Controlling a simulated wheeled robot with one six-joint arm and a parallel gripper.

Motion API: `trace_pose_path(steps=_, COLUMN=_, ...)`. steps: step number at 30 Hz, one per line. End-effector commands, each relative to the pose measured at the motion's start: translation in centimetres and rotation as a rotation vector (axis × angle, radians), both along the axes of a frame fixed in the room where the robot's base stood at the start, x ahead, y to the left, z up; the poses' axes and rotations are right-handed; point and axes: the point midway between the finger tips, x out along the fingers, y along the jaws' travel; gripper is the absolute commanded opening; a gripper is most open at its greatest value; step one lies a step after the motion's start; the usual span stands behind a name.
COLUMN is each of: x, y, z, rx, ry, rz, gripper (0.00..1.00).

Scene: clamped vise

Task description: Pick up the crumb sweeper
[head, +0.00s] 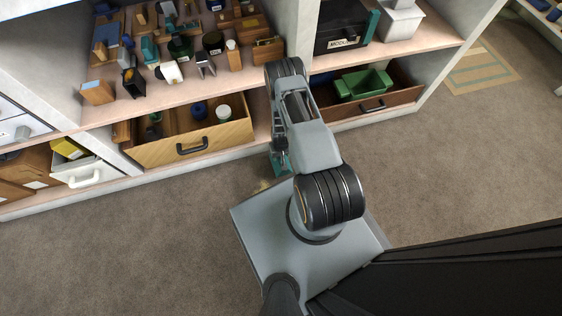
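My gripper (281,153) hangs from the end of my arm, low in front of the shelf unit and just above my base. It is small and dark here, and I cannot tell whether its fingers are open or shut. A teal piece (281,168) shows right at the fingertips; I cannot tell whether it is held, or what it is. A small yellowish thing (263,185) lies by the back edge of my base, partly hidden. I cannot make out for sure which thing is the crumb sweeper.
The shelf (190,92) is crowded with small wooden, teal and dark objects. Below it an open wooden drawer (190,145) holds several items. Another open drawer (375,105) holds a green bin (363,84). Carpet (120,240) is clear at left and at right.

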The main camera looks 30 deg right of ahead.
Motion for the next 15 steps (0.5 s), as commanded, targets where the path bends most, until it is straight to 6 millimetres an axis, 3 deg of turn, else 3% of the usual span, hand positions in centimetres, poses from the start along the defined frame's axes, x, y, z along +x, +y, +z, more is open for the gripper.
trace_pose_path(steps=2, x=0.0, y=0.0, z=0.02, rx=0.0, ry=0.0, rz=0.0, gripper=0.54)
trace_pose_path(steps=15, x=0.0, y=-0.01, z=0.03, rx=0.0, ry=0.0, rz=0.0, gripper=0.12)
